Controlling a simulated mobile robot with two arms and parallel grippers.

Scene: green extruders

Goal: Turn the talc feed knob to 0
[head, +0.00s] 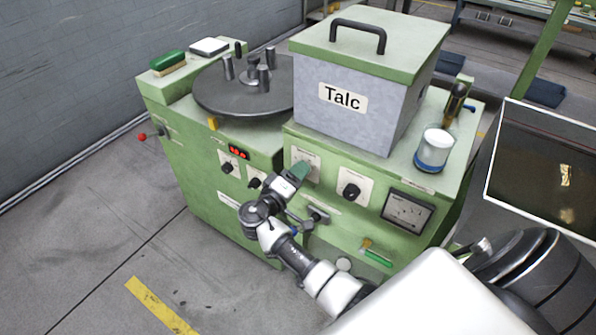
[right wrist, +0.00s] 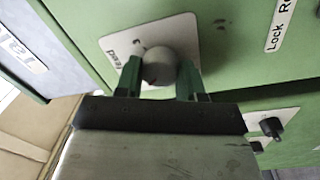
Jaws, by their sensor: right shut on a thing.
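The Talc hopper (head: 345,95) is a grey box with a green lid on the green machine. In the right wrist view, the round grey feed knob (right wrist: 158,66) sits on a white plate (right wrist: 118,45) whose lettering is partly readable. My right gripper (right wrist: 158,75) has its green fingers on either side of the knob and is shut on it. In the head view my right gripper (head: 299,171) is against the machine front below the hopper and hides the knob. The knob's pointer and the scale numbers cannot be read. My left gripper is not in view.
Another black knob (head: 351,191) is to the right of my gripper, beside a dark meter (head: 407,211). A red display (head: 238,152) is at the left. A round turntable (head: 240,98) and a white-and-blue jar (head: 433,150) are on top. The floor at left is free.

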